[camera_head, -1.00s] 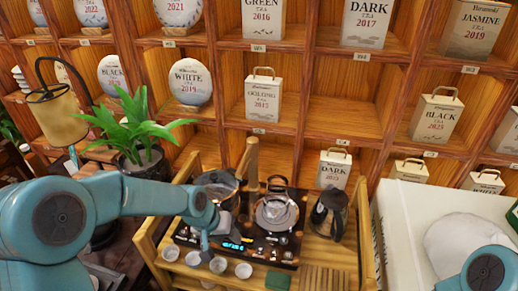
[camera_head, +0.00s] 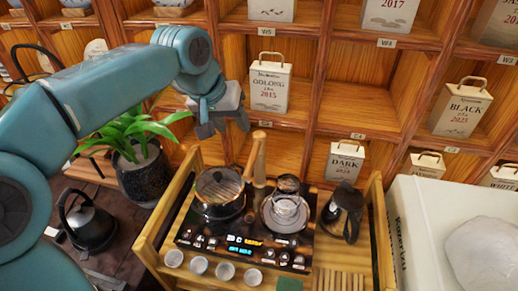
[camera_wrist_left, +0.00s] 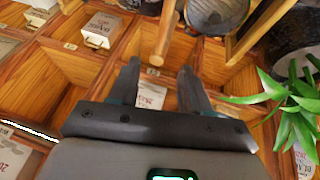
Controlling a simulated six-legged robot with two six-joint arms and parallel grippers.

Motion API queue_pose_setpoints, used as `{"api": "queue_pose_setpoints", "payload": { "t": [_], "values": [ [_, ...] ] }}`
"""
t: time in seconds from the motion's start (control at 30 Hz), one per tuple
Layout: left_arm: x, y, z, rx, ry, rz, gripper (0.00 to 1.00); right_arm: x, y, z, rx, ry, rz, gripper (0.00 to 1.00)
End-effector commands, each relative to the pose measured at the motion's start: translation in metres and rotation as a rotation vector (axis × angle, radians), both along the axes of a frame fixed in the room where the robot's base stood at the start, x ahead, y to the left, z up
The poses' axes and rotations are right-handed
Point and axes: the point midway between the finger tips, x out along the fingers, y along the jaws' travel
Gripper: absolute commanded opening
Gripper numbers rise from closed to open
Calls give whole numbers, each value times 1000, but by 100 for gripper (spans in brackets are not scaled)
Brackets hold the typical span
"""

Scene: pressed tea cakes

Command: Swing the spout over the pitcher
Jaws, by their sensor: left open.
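A slanted wooden bar (camera_head: 254,156) rises between a dark lidded pot (camera_head: 220,206) and a glass kettle (camera_head: 286,212) on the tea stand's control panel. A short wooden post stands at its foot. I cannot tell which wooden part is the spout. A dark pitcher-like vessel with a handle (camera_head: 342,212) stands on the stand's right side. My left gripper (camera_head: 224,128) is open and empty, above and left of the bar, apart from it. In the left wrist view its two fingers (camera_wrist_left: 158,88) are spread, with a wooden bar's end beyond them. My right gripper is not in view.
Several white cups (camera_head: 198,265) line the stand's front left. A potted plant (camera_head: 145,170) and a black kettle (camera_head: 88,222) are at left. Shelves with tea boxes, including one marked oolong (camera_head: 270,88), rise behind. A white crate (camera_head: 410,215) stands at right.

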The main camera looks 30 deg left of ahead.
Motion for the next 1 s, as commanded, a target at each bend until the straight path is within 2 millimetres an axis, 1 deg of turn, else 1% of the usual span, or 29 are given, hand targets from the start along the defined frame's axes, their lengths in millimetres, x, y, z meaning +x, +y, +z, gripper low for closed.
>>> {"api": "queue_pose_setpoints", "payload": {
  "t": [0.07,0.17,0.27,0.5,0.7,0.83,1.0],
  "values": [
    [-1,1,-3,1,1,6,47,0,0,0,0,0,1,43],
    [2,0,-15,1,4,9,47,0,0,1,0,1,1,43],
    [10,-1,-35,0,6,11,47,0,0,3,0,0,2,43],
    [34,-5,-87,0,7,10,47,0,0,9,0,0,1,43],
    [53,-7,-124,-1,5,9,47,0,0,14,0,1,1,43],
    [61,-8,-138,0,3,8,47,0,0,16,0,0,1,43],
    [65,-8,-146,0,0,8,47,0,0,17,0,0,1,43]
  ]
}}
